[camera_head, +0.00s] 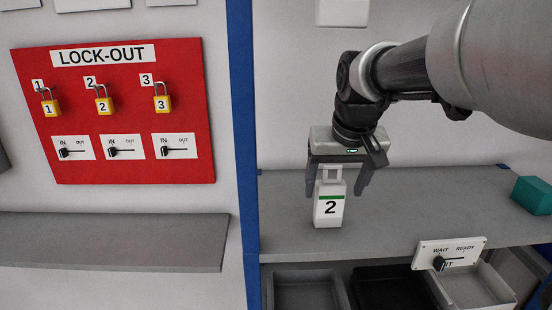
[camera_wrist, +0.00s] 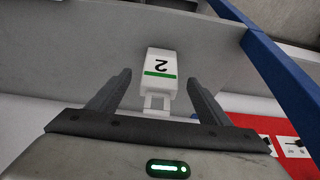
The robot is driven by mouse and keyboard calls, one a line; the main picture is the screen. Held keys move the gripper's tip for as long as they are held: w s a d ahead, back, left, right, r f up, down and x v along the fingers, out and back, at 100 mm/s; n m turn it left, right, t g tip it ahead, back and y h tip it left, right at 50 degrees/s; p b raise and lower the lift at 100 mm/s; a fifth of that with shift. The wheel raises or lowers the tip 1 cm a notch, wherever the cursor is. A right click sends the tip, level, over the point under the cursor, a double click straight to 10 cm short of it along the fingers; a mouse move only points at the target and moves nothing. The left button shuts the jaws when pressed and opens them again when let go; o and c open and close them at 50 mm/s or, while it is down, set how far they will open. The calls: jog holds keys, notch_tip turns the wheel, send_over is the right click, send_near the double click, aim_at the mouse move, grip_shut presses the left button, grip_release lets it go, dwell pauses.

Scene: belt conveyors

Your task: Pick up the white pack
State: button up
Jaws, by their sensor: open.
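The white pack (camera_head: 330,206) stands upright on the grey shelf. It has a green stripe, a black number 2 and a loop handle on top. My gripper (camera_head: 340,190) is above the pack and open, with one finger on each side of the pack's handle in the picture. In the wrist view the pack (camera_wrist: 160,66) lies ahead, between and beyond the open fingers of my gripper (camera_wrist: 160,80), with its handle toward the palm. I see no contact between fingers and pack.
The grey shelf (camera_head: 420,215) is mostly clear, with a teal block (camera_head: 533,195) at its right end. A WAIT/READY switch plate (camera_head: 449,254) and bins (camera_head: 305,292) are below its front. A blue post (camera_head: 243,130) separates it from the red lock-out board (camera_head: 120,165) and left shelf (camera_head: 110,240).

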aim_at(332, 185)
jog(key=shift+w, duration=0.6)
jog(key=x, duration=0.5)
jog(key=c, duration=1.3)
jog(key=shift+r, duration=0.6)
jog(key=shift+v, duration=1.25)
jog(key=s+b, duration=0.2)
jog(key=s, duration=1.5)
